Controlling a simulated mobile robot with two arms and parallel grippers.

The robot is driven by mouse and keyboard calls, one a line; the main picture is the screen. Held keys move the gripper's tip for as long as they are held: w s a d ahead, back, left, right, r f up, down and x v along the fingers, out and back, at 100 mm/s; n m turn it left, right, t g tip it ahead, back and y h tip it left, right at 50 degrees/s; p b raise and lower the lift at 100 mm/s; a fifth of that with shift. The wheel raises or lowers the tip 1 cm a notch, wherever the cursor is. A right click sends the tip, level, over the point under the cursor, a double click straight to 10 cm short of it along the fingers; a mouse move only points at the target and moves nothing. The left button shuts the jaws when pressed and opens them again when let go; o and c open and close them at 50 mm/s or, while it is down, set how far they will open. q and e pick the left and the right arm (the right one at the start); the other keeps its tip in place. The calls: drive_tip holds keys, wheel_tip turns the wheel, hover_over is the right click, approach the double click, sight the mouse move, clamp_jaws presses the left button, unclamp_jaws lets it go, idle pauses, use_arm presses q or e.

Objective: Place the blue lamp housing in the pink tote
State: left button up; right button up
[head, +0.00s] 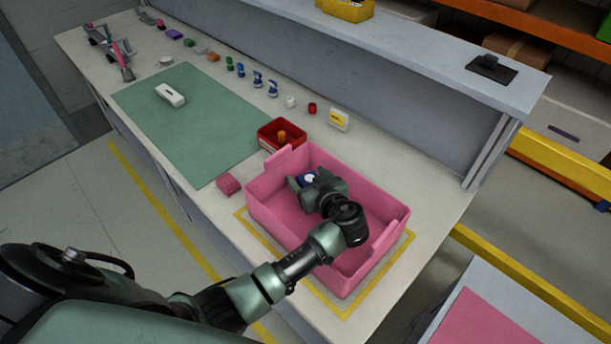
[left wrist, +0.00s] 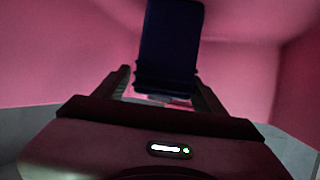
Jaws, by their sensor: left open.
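The pink tote (head: 371,226) stands at the near end of the bench inside a yellow taped outline. The blue lamp housing (head: 302,180), with a white part on it, is inside the tote near its far left end. My left gripper (head: 306,183) reaches down into the tote with its jaws open, at the housing. In the left wrist view the dark blue housing (left wrist: 172,45) lies just ahead of and between the two fingertips, with pink walls around. Whether it touches the tote floor is hidden. My right gripper is not in view.
A red bin (head: 281,132) and a pink block (head: 229,185) sit just left of the tote. A green mat (head: 200,125) holds a white part (head: 171,95). Several small coloured parts line the bench back, below a raised shelf (head: 400,60).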

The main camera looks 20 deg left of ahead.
use_arm(q)
drive_tip(key=b+v, duration=0.1)
drive_tip(key=v, duration=0.5)
